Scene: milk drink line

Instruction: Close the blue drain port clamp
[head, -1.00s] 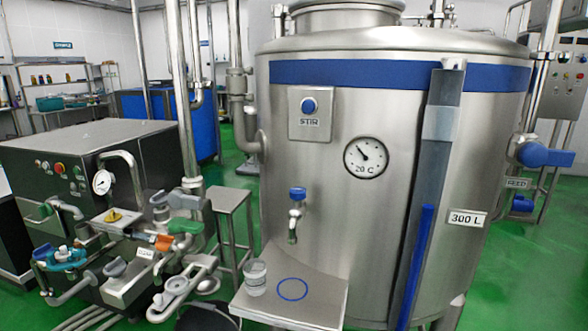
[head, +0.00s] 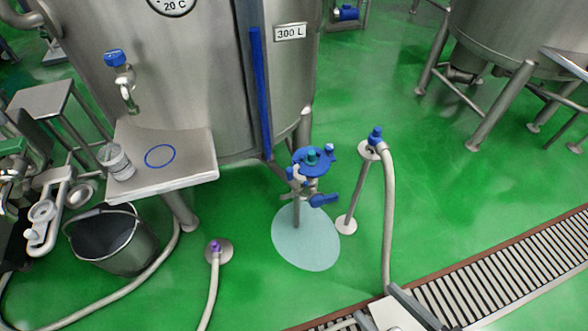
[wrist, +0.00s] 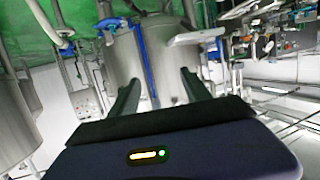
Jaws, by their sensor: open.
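A blue clamp-like fitting (head: 314,157) with a teal knob sits on top of a short metal stand in front of the 300 L tank. A blue lever (head: 324,199) sticks out to the right just below it. I take this fitting for the drain port clamp; whether it is closed cannot be told at this size. In the wrist view a small blue part (wrist: 107,24) near the top may be the same fitting. My gripper (wrist: 160,90) is open and empty, its two dark fingers apart. It is well away from the fitting.
A pale blue disc (head: 306,240) lies under the stand. A blue-capped post (head: 375,136) with a hose is close on the right, and a purple-capped pipe (head: 216,246) is at lower left. A bucket (head: 110,242) stands under the shelf (head: 190,177). A floor grating (head: 520,275) crosses lower right.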

